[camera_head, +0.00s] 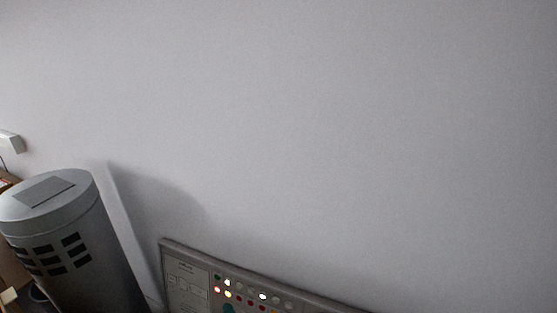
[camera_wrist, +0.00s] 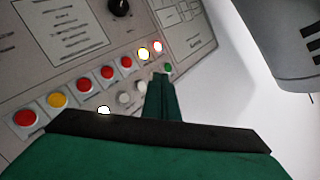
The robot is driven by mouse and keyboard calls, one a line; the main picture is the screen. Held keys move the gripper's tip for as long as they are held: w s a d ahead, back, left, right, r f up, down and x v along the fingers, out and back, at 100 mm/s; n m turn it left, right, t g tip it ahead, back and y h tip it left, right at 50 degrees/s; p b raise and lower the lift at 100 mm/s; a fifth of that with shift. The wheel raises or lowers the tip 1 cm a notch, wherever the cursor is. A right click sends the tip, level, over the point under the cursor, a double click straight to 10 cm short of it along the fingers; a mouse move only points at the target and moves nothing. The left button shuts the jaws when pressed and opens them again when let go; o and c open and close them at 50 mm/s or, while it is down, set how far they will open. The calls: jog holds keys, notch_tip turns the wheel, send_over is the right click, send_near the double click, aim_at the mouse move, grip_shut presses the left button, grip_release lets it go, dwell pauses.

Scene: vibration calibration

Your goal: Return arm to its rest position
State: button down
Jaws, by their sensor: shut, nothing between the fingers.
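My gripper (camera_wrist: 162,82) shows in the wrist view as a dark green shape with a black band, its narrow fingers together and empty. The fingertips lie in front of the upper right part of a grey control panel (camera_wrist: 185,45), close to a green button (camera_wrist: 168,68). I cannot tell whether they touch the panel. There the panel (camera_head: 190,268) sits at the bottom edge, partly cut off, with several lit buttons.
A grey cylinder (camera_head: 85,220) with dark vents stands left of the panel; it also shows at the upper right of the wrist view (camera_wrist: 265,35). A plain wall (camera_head: 330,120) fills most of the head view. A white box (camera_head: 11,142) is at the far left.

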jog(key=s+d+f+h, duration=0.1)
jog(key=s+d, duration=0.3)
jog(key=s, duration=0.3)
jog(key=s+d+f+t+h, duration=0.15)
jog(key=s+d, duration=0.25)
jog(key=s, duration=0.4)
jog(key=s+d+f+g+h, duration=0.1)
jog(key=s+d+h, duration=0.1)
jog(key=s+d, duration=0.4)
jog(key=s+d+r+n+h, duration=0.1)
jog(key=s+d+r, duration=0.1)
jog(key=s+r, duration=0.4)
jog(key=s+d+r+n+t+h, duration=0.1)
jog(key=s+r, duration=0.5)
jog(key=s, duration=0.9)
jog(key=shift+d+r+n, duration=0.15)
jog(key=shift+d+n, duration=0.55)
jog(key=shift+n, duration=0.1)
